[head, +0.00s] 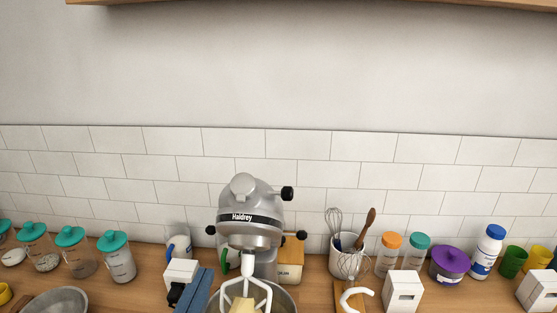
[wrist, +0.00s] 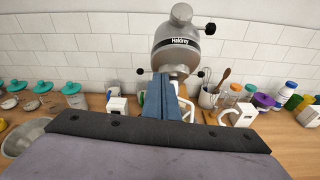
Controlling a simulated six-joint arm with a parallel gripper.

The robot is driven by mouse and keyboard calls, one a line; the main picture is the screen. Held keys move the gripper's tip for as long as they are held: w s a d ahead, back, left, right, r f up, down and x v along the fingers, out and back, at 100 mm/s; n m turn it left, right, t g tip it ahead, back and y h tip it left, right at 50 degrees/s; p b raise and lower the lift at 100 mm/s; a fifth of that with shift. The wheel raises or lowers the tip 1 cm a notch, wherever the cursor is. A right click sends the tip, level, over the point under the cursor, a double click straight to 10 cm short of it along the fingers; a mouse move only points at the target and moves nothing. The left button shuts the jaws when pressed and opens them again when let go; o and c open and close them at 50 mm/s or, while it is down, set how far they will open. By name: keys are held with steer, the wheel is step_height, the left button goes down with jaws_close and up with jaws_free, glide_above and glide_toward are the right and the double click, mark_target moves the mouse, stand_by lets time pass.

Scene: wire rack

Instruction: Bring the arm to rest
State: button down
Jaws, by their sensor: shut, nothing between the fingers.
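My gripper shows in the wrist view (wrist: 162,78) as two blue fingers pressed together, with nothing between them. Its tips point at the grey stand mixer (wrist: 175,48), apart from it as far as I can tell. In the head view a blue part that looks like my gripper (head: 203,272) rises from the bottom edge, left of the mixer (head: 249,215). Most of the arm is out of view.
A white block (head: 182,271) stands close left of the gripper. The mixer bowl (head: 285,300) is to its right. Teal-lidded jars (head: 119,262) and a grey bowl (head: 62,301) stand left. A utensil crock (head: 341,262), a purple-lidded pot (head: 449,268) and cups stand right. Air above is clear.

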steer(key=s+d+f+m+g, duration=0.1)
steer(key=s+f+m+g, duration=0.35)
steer(key=f, duration=0.35)
steer(key=s+d+f+m+g, duration=0.1)
steer(key=s+f+m+g, duration=0.4)
steer(key=f, duration=0.4)
steer(key=s+d+f+m+g, duration=0.1)
steer(key=s+f+m+g, duration=0.25)
steer(key=f+m, duration=0.35)
steer(key=w+d+f+m+g, duration=0.1)
steer(key=w+d+f+m, duration=0.1)
steer(key=d+m, duration=0.4)
steer(key=w+d+f+m+g, duration=0.1)
steer(key=w+d+m, duration=0.4)
steer(key=d, duration=0.6)
steer(key=w+d+f+m+g, duration=0.1)
steer(key=w+d+f+m, duration=0.1)
steer(key=d+m, duration=0.5)
steer(key=shift+w+d+f+b, duration=0.4)
steer(key=shift+w+d, duration=0.5)
steer(key=shift+d, duration=0.15)
steer(key=shift+m, duration=0.25)
